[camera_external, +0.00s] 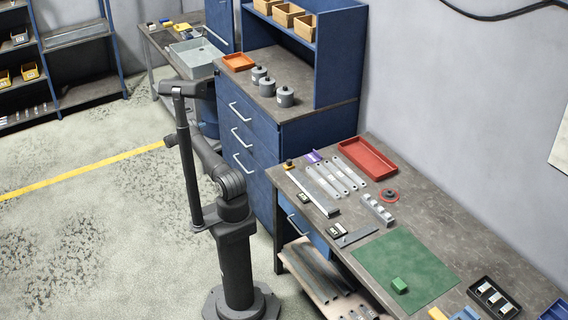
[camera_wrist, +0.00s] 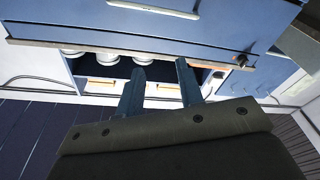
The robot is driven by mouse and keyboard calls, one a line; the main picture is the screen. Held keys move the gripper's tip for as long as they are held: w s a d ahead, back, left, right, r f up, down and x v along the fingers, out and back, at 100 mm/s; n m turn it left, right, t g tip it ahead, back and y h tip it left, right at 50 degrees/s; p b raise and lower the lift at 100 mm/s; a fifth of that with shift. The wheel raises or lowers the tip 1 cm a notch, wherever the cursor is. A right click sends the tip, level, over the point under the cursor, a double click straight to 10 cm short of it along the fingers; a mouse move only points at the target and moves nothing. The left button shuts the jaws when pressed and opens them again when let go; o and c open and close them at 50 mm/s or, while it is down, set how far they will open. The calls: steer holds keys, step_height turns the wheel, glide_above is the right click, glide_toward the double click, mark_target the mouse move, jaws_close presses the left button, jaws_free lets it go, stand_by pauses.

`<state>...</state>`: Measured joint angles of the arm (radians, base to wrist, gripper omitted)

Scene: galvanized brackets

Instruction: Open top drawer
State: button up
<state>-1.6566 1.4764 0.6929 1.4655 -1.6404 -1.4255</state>
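The blue drawer cabinet (camera_external: 258,160) shows in the external view with three stacked drawers, their fronts flush and shut. The top drawer (camera_external: 252,118) has a pale bar handle (camera_external: 240,114). In the wrist view the cabinet appears upside down, with a drawer front (camera_wrist: 235,25) and a pale handle (camera_wrist: 152,9) at the top edge. My gripper (camera_wrist: 160,65) is open and empty. Its two fingers are apart and overlap the worktop edge in the picture, clear of the handle. In the external view my wrist is in front of the cabinet at about worktop height; the fingertips cannot be made out.
Several grey canisters (camera_external: 267,87) and an orange tray (camera_external: 238,62) stand on the cabinet top, below a blue shelf unit (camera_external: 340,60). A workbench (camera_external: 440,225) with parts and a red tray (camera_external: 366,158) adjoins at the right. The floor left of my arm is clear.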

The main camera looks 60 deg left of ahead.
steer(key=w+d+f+n+y, duration=0.2)
steer(key=w+d+n+y, duration=0.55)
steer(key=n, duration=0.85)
steer(key=n+g+h, duration=0.1)
glide_toward(237, 112)
steer(key=x, duration=1)
steer(key=shift+f, duration=0.35)
jaws_close()
